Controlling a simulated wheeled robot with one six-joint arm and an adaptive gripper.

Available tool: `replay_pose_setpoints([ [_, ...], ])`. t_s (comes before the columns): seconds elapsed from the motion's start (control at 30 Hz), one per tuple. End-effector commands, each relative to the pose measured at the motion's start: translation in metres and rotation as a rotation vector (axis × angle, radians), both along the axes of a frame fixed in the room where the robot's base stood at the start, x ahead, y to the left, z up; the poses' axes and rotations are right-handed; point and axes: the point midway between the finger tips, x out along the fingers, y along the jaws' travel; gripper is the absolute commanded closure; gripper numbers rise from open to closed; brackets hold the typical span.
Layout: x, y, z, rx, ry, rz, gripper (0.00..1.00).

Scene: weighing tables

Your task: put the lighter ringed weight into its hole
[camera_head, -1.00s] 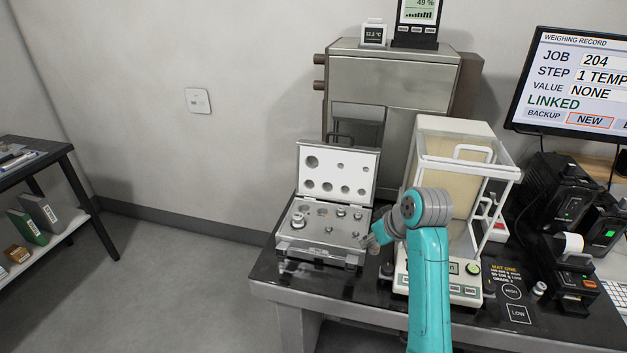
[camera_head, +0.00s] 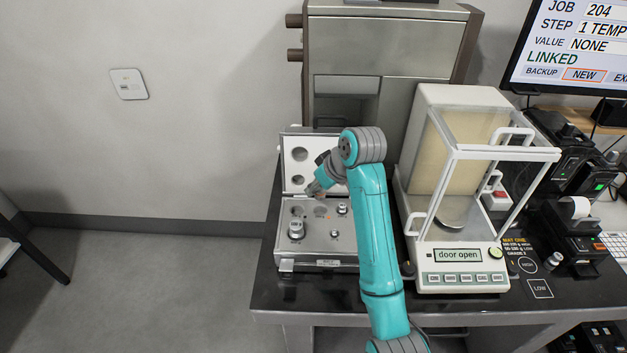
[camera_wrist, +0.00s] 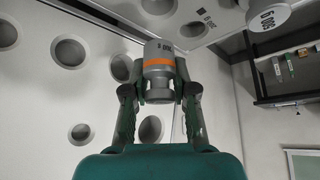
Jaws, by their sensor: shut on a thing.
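My gripper (camera_head: 316,188) is over the back part of the open weight case (camera_head: 318,264), in front of its raised lid (camera_head: 298,181). In the wrist view my gripper (camera_wrist: 159,92) is shut on a grey metal weight (camera_wrist: 158,68) with an orange ring. Its label is upside down and I cannot read it surely. The case holds a large weight (camera_head: 296,228) at left and smaller weights (camera_head: 342,208) to the right. Two open holes (camera_head: 320,210) show in the back row. My arm hides the case's right side.
The balance (camera_head: 462,285) stands right of the case, its display reading "door open". Its pan (camera_head: 455,212) looks empty. A small weight (camera_head: 555,259) stands by the HIGH/LOW mat (camera_head: 541,289). A large steel cabinet (camera_head: 385,45) rises behind the case.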

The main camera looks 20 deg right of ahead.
Motion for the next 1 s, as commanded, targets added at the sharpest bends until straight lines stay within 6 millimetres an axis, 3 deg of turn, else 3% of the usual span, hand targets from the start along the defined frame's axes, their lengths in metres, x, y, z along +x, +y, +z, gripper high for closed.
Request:
replay_pose_setpoints([
  [0.5,0.0,0.0,-0.037,0.0,-0.001,0.001,1.0],
  [1.0,0.0,0.0,-0.04,-0.001,-0.002,0.0,1.0],
])
